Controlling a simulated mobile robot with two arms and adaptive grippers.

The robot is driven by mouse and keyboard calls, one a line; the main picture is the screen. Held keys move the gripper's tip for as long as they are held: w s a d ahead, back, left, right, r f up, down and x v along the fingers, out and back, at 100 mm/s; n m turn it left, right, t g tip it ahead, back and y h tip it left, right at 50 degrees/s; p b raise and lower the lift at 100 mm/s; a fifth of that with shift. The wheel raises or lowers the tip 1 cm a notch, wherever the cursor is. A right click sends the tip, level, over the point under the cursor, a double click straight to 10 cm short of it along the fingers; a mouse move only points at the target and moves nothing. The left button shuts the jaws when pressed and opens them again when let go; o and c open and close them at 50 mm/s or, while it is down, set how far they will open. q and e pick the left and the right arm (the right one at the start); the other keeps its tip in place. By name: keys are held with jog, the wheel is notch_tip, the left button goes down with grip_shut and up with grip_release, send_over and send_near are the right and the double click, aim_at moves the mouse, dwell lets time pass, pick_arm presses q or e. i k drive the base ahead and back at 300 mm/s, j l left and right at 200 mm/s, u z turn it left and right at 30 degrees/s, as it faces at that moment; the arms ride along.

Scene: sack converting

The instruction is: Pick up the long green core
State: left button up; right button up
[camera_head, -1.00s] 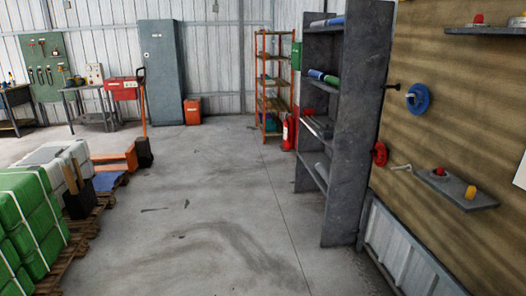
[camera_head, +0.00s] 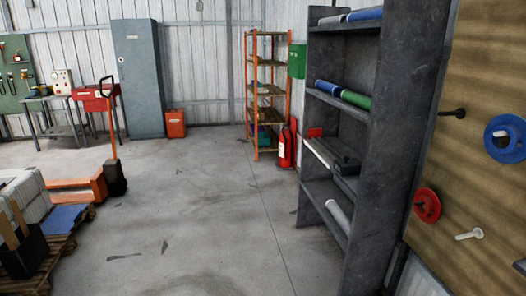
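A green core (camera_head: 356,99) lies on the second shelf from the top of the dark grey rack (camera_head: 391,130) at the right. It lies in line with a blue core (camera_head: 327,87), which is on its left side in the picture. I see the rack at an angle, so I cannot tell the green core's full length. Neither of my grippers is in view.
Other cores lie on the rack's top, middle and lower shelves, among them a white one (camera_head: 319,153). A red fire extinguisher (camera_head: 286,146) and an orange shelf unit (camera_head: 266,90) stand beyond. A pallet jack (camera_head: 114,150) stands left. The middle floor is clear.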

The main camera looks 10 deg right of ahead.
aim_at(363, 101)
jog(key=i+z, duration=0.15)
jog(key=i, duration=0.3)
jog(key=i+j+z, duration=0.2)
jog(key=i, duration=0.2)
jog(key=i+j+z, duration=0.15)
jog(key=i, duration=0.3)
jog(key=i+j+z, duration=0.2)
jog(key=i, duration=0.2)
